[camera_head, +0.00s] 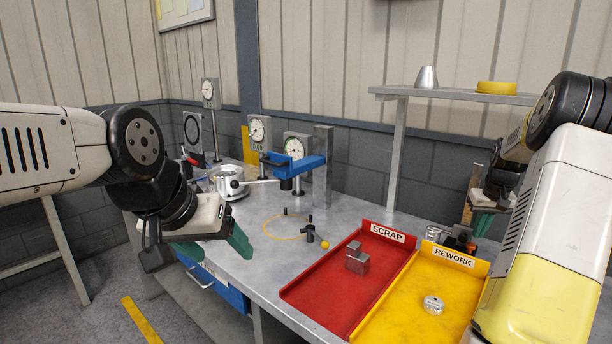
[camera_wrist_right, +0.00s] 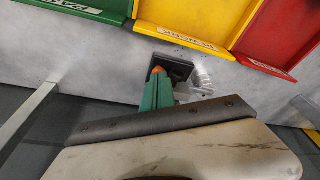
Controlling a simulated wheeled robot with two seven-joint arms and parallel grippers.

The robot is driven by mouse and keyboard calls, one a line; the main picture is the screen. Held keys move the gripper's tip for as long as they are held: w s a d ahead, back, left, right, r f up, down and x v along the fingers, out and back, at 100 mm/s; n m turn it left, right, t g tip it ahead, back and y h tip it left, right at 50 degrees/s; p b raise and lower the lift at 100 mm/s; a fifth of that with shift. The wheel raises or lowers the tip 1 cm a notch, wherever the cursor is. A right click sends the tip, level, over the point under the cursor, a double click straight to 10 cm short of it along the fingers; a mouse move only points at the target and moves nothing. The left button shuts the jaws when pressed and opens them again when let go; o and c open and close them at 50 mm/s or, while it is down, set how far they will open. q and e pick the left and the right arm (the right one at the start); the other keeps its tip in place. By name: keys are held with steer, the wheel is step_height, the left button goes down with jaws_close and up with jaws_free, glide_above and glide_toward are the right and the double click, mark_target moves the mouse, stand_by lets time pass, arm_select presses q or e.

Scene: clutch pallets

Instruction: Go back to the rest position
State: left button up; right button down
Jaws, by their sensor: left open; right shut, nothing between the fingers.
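My left gripper (camera_head: 213,247) is at the left front of the workbench in the head view, its green fingers spread and empty, near the bench edge. My right gripper (camera_head: 456,226) is at the right, behind the yellow tray and partly hidden by my right arm. In the right wrist view its green fingers (camera_wrist_right: 157,92) are together with nothing held. They overlap a black block (camera_wrist_right: 170,68) in that picture; I cannot tell whether they touch it.
The red SCRAP tray (camera_head: 318,291) holds a grey metal block (camera_head: 357,259). The yellow REWORK tray (camera_head: 387,306) holds a small round part (camera_head: 433,304). Dial gauges (camera_head: 258,131) and a blue-armed stand (camera_head: 297,164) are at the back. A green tray (camera_wrist_right: 84,8) shows in the wrist view.

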steer(key=s+a+r+n+t, duration=0.1)
steer(key=s+a+r, duration=0.3)
steer(key=a+r, duration=0.45)
steer(key=s+a+r+t, duration=0.1)
steer(key=s+a+r, duration=0.35)
steer(key=a, duration=0.65)
steer(key=s+a+y, duration=0.1)
steer(key=s+a, duration=0.6)
steer(key=s, duration=0.3)
steer(key=s+a+r+n+t+y, duration=0.1)
steer(key=s+a, duration=0.7)
steer(key=s, duration=0.1)
steer(key=shift+s+a+n+y, duration=0.3)
steer(key=shift+s, duration=0.1)
